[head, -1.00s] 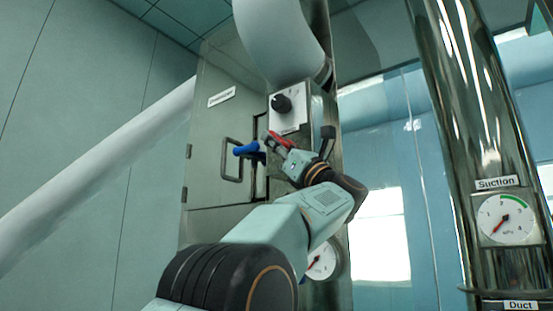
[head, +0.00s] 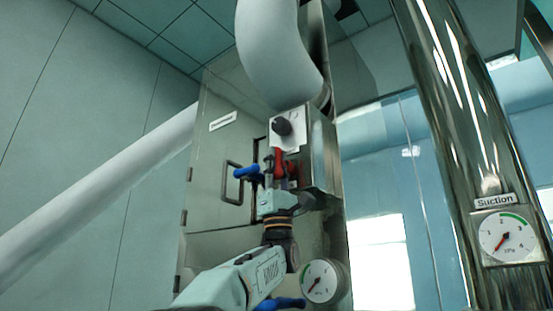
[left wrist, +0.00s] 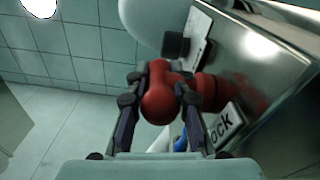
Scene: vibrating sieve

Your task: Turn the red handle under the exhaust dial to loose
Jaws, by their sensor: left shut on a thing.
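The red handle (head: 278,161) sits on the metal box just under a black dial (head: 283,127) on a white plate. My left gripper (head: 279,176) reaches up to it from below and is shut on it. In the left wrist view the red handle (left wrist: 160,98) is between the two fingers of my left gripper (left wrist: 160,85), its rounded end toward the camera. A white label (left wrist: 226,126) beside it shows the letters "ock"; its start is hidden. My right gripper is not in view.
A blue handle (head: 247,173) stands close left of the gripper, by the cabinet door's loop handle (head: 231,184). A gauge (head: 320,281) sits below, right of my arm. A white hose (head: 280,50) hangs above. A steel column with a Suction gauge (head: 505,236) stands at the right.

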